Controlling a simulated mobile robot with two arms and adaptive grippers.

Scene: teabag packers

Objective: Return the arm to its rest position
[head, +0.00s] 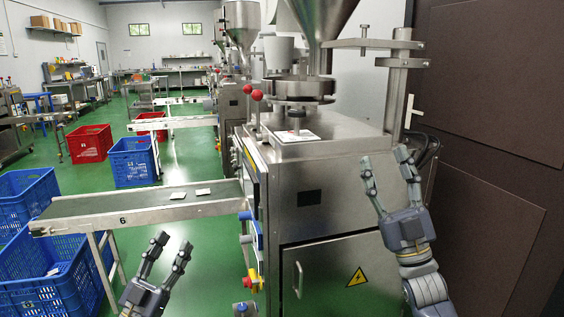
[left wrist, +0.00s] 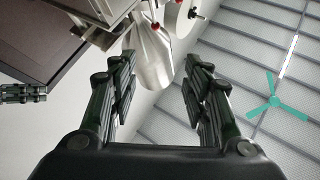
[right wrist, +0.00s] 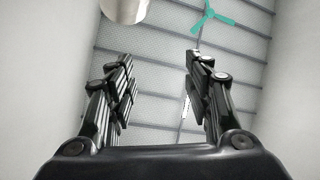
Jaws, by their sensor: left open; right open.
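My left gripper (head: 170,252) is open and empty, fingers pointing up, in front of the conveyor at the lower left of the head view. In the left wrist view its two fingers (left wrist: 160,85) are spread with nothing between them. My right gripper (head: 384,172) is open and empty, fingers pointing up, in front of the right part of the steel packing machine (head: 330,212). In the right wrist view its fingers (right wrist: 160,75) stand apart with only the ceiling behind them. Neither gripper visibly holds anything.
A red crate (head: 89,144) is further back. A dark brown panel (head: 500,130) bounds the right side. Green floor lies open behind the conveyor.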

